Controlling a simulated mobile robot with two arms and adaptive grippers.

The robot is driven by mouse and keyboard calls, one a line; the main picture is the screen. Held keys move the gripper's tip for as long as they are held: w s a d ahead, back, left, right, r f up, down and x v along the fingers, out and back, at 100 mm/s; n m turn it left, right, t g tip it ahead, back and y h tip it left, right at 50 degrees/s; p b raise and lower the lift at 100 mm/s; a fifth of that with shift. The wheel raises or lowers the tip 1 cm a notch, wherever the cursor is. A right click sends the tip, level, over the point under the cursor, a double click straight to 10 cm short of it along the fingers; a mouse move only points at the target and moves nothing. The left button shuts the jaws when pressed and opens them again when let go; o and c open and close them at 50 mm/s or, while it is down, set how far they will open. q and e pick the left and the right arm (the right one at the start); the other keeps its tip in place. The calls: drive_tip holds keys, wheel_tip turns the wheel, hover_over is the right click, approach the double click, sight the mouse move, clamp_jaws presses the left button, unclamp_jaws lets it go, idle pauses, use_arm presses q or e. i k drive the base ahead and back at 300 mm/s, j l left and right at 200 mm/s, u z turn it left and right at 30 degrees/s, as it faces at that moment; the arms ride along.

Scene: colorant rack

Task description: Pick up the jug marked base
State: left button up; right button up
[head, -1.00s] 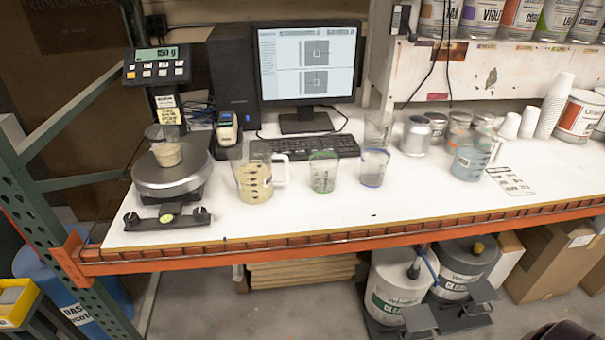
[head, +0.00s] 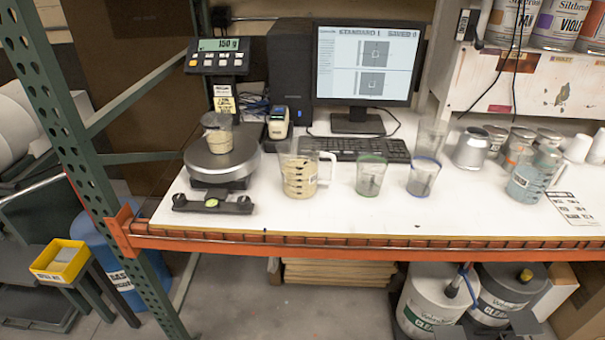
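A clear jug with a handle (head: 301,178) stands upright on the white bench, left of centre. It holds a cream liquid and has dark marks on its side; I cannot read the word base on it. A second clear jug with blue liquid (head: 529,181) and a label stands on the right of the bench. Two smaller clear cups, one with a green rim (head: 370,178) and one with a blue rim (head: 422,178), stand between them. Neither of my grippers is in view.
A scale (head: 222,166) bearing a small cup (head: 218,133) stands left of the cream jug. A keyboard (head: 357,149) and monitor (head: 365,65) are behind. An orange beam (head: 350,243) runs along the bench front. A green post (head: 85,165) rises at left.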

sight(297, 157)
drive_tip(key=z, duration=0.3)
drive_tip(key=i+l+z, duration=0.15)
drive_tip(key=z, duration=0.3)
drive_tip(key=i+l+z, duration=0.1)
drive_tip(key=z, duration=0.3)
drive_tip(key=i+z, duration=0.2)
drive_tip(key=z, duration=0.25)
